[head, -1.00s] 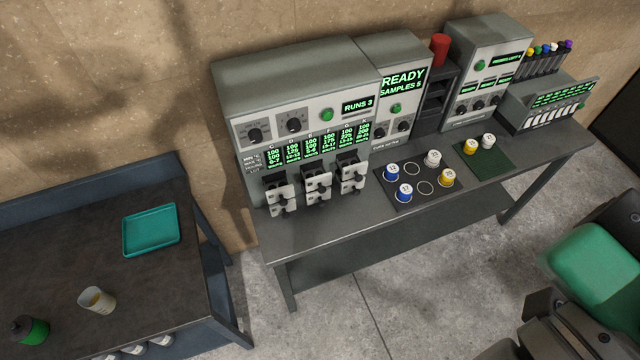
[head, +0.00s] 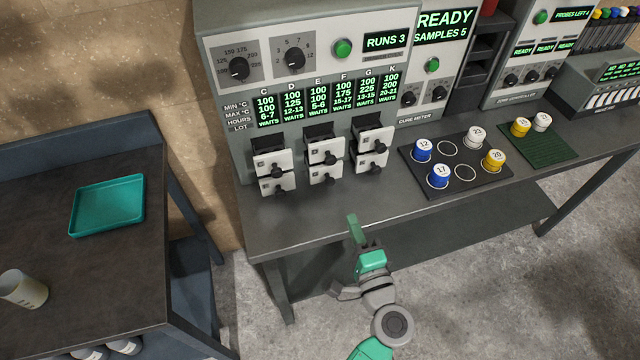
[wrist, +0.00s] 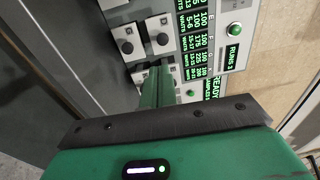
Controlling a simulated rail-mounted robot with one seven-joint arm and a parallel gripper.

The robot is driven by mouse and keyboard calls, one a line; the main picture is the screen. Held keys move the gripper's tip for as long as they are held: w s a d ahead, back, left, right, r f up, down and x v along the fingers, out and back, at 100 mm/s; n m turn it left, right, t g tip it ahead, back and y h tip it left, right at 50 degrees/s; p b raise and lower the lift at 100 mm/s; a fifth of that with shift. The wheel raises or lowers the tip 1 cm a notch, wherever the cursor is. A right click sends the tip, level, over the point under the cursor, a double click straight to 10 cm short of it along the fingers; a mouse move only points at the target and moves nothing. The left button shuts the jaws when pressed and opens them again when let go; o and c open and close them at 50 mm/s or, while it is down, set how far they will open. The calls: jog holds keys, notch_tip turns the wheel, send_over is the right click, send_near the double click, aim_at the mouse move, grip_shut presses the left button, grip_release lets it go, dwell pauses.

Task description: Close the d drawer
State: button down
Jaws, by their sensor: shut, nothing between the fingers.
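The grey press cabinet (head: 215,95) carries three columns of white-fronted drawers in two rows under the screens headed C, D, E, F, G and K. The left column has an upper drawer (head: 273,161) and a lower drawer (head: 277,186). The drawer letters are too small to read in the head view, so I cannot tell surely which is D. The fronts stand out from the cabinet, with dark tops showing behind the upper ones. My gripper (head: 353,229) is shut and empty, near the bench's front edge, below and apart from the drawers. The wrist view shows its green fingers (wrist: 157,88) and drawer fronts (wrist: 126,46).
A dark mat (head: 420,180) with blue, white and yellow capped cups lies right of the drawers on the bench. A green mat (head: 545,143) with two cups is farther right. A side table with a teal tray (head: 108,205) stands left. The bench front below the drawers is clear.

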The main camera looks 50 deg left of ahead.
jog(key=b, duration=0.1)
send_near(326, 155)
jog(key=x, duration=0.4)
jog(key=shift+w+f, duration=0.2)
jog(key=shift+w, duration=0.1)
jog(key=b+x, duration=0.6)
jog(key=shift+a+f, duration=0.25)
jog(key=shift+f, duration=0.1)
jog(key=shift+s+f, duration=0.1)
